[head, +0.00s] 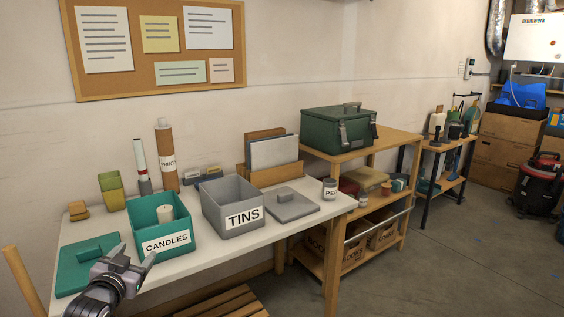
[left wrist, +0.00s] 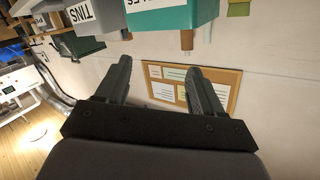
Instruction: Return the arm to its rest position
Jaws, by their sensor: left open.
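My left gripper (head: 134,256) is at the lower left of the head view, in front of the table edge and just below the teal CANDLES box (head: 170,238). In the left wrist view its two fingers (left wrist: 158,72) are spread with nothing between them. A white candle (head: 165,214) stands in the CANDLES box. A teal lid (head: 88,262) lies on the table behind and left of the gripper, partly hidden by it. My right gripper is in neither view.
The white table (head: 290,225) also holds a grey TINS box (head: 232,203), its grey lid (head: 291,204), a small labelled jar (head: 329,189) and poster tubes (head: 166,155). A green case (head: 340,128) stands on the wooden shelf unit. Floor (head: 450,255) at right is clear.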

